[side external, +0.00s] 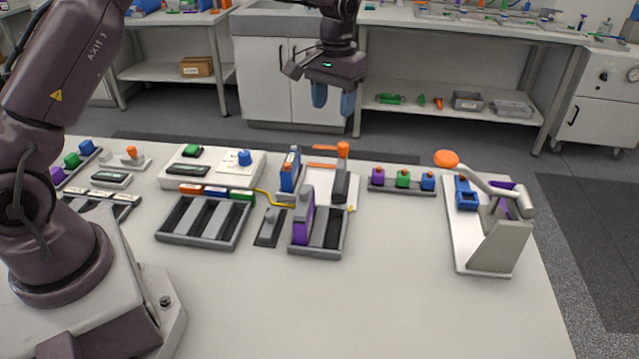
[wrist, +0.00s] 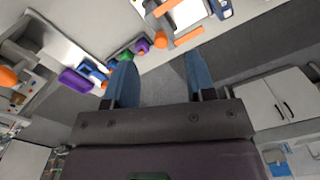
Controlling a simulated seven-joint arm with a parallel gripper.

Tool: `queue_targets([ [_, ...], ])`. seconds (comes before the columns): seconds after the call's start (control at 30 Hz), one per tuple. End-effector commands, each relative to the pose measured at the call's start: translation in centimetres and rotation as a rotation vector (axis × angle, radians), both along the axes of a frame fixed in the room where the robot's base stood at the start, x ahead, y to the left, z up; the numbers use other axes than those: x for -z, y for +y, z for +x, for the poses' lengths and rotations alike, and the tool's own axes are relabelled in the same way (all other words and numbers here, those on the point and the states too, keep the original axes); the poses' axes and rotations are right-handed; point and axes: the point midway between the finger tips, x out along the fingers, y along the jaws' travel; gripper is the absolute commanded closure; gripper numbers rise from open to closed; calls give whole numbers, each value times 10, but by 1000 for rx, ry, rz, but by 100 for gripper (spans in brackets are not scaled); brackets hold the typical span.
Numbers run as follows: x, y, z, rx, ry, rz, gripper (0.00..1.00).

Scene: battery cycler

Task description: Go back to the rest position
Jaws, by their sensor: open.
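My gripper (side external: 334,97) is raised above the back edge of the white table (side external: 400,290), with its two blue fingers pointing down. The fingers are apart and nothing is between them. In the wrist view my gripper (wrist: 160,80) shows both blue fingers spread, with grey floor between them. It touches none of the things on the table.
A tray with a purple block (side external: 303,218) stands mid-table. A press with an orange knob (side external: 447,158) stands at the right. Several coloured knobs sit on a rack (side external: 403,188). An empty slotted tray (side external: 203,240) lies left of centre. The table's front is clear.

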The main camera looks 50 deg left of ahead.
Motion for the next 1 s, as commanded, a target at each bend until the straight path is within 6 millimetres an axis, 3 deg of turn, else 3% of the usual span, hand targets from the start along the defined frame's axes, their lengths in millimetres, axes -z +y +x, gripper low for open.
queue_targets([
  [0.2, -51, -16, -68, 124, -67, 3, 50],
  [0.4, -88, -32, -142, 227, -156, 17, 50],
  [0.7, -109, -48, -247, 337, -322, 55, 50],
  [0.83, -111, -52, -277, 354, -395, 70, 50],
  [1.0, -122, -54, -291, 362, -482, 85, 50],
])
